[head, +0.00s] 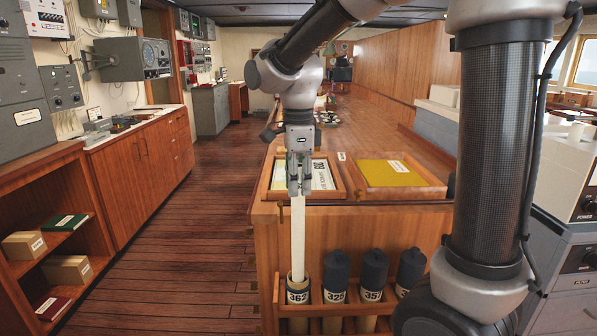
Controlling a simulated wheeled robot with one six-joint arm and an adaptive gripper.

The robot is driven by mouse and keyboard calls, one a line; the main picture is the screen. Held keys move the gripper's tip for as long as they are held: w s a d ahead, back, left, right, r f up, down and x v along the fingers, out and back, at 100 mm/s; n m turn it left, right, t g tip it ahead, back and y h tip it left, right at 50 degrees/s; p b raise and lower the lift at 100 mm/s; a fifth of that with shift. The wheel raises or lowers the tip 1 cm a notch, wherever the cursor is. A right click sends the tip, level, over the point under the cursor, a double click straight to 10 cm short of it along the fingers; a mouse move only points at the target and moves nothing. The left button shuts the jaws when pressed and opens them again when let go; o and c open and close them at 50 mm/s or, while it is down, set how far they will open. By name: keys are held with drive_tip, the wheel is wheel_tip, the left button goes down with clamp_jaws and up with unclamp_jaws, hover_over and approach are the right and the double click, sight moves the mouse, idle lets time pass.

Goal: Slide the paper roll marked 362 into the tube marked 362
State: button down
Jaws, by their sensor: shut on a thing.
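My gripper (300,188) is shut on the upper end of a long white paper roll (298,235). The roll hangs close to upright below the fingers. Its lower end meets the mouth of the tube marked 362 (298,297) and appears to be inside it; the depth cannot be told. No number can be read on the roll. The tube stands upright at the left end of a wooden rack (345,311) on the front of the wooden cabinet.
Capped tubes marked 329 (335,295) and 357 (372,292) and another dark-capped tube (411,268) stand to the right in the rack. Above are a tray with a printed sheet (322,174) and a tray with a yellow-green item (397,173). Open floor (190,240) lies left.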

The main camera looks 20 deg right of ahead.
sight(298, 238)
drive_tip(key=shift+f, duration=12.15)
drive_tip(key=shift+f, duration=0.6)
drive_tip(key=c, duration=0.5)
unclamp_jaws()
drive_tip(key=shift+w+r, duration=0.1)
drive_tip(key=shift+r, duration=4.5)
